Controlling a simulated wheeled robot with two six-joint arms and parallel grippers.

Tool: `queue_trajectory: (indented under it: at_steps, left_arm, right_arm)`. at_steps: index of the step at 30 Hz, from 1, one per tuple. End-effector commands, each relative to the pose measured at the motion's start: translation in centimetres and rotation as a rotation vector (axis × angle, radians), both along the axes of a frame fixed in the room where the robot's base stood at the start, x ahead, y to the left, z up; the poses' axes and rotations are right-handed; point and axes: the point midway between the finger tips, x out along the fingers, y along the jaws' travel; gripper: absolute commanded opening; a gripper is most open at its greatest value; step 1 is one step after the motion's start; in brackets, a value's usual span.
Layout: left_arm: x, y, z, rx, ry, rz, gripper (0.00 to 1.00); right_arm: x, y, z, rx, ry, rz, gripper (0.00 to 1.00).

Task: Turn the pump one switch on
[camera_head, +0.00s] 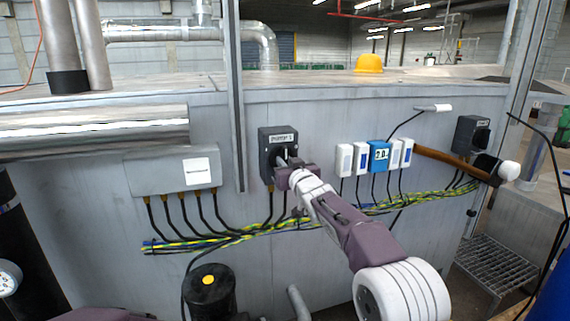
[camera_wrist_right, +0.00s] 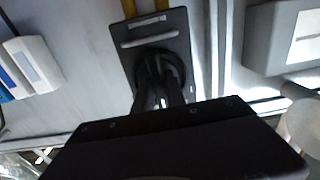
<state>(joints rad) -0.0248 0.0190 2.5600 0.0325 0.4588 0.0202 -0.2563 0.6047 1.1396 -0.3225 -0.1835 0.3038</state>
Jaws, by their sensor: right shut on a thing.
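The pump one switch (camera_head: 268,146) is a dark box with a light label reading like "PUMP 1", fixed to the grey metal wall left of centre. My right gripper (camera_head: 287,165) reaches up to its front from the lower right and is shut on its knob. In the right wrist view the switch's dark plate (camera_wrist_right: 176,31) and round black knob (camera_wrist_right: 155,62) appear upside down. The fingers (camera_wrist_right: 160,96) are closed around the knob, whose grip is mostly hidden between them. The knob's exact angle cannot be told. My left gripper is not in view.
A grey cable box (camera_head: 150,178) is left of the switch. White and blue modules (camera_head: 379,155) are to its right, then a wooden-handled hammer (camera_head: 440,157) and a second dark switch box (camera_head: 465,134). Striped cables (camera_head: 200,243) run below. A yellow hard hat (camera_head: 369,63) sits on top.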

Motion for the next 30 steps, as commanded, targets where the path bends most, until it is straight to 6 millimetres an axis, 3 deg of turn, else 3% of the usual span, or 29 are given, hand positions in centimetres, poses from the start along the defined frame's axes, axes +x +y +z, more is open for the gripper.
queue_trajectory:
  at_steps: [9, 10, 12, 23, 30]
  left_arm:
    - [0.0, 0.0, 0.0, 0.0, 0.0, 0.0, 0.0]
    - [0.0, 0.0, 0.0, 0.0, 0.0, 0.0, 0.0]
    - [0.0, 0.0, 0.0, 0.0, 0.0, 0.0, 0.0]
    - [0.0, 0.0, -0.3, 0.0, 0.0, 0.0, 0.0]
    - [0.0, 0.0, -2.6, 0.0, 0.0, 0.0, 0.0]
  right_arm:
    - [0.0, 0.0, -0.3, -0.007, 0.004, 0.0, 0.0]
    - [0.0, 0.0, -0.3, -0.007, 0.004, 0.0, 0.21]
    - [0.0, 0.0, -0.3, -0.006, 0.004, 0.0, 0.37]
    - [-0.3, -0.1, -0.2, -0.003, 0.001, 0.0, 0.37]
    - [-3.7, -1.2, -0.4, -0.002, 0.0, -0.001, 0.37]
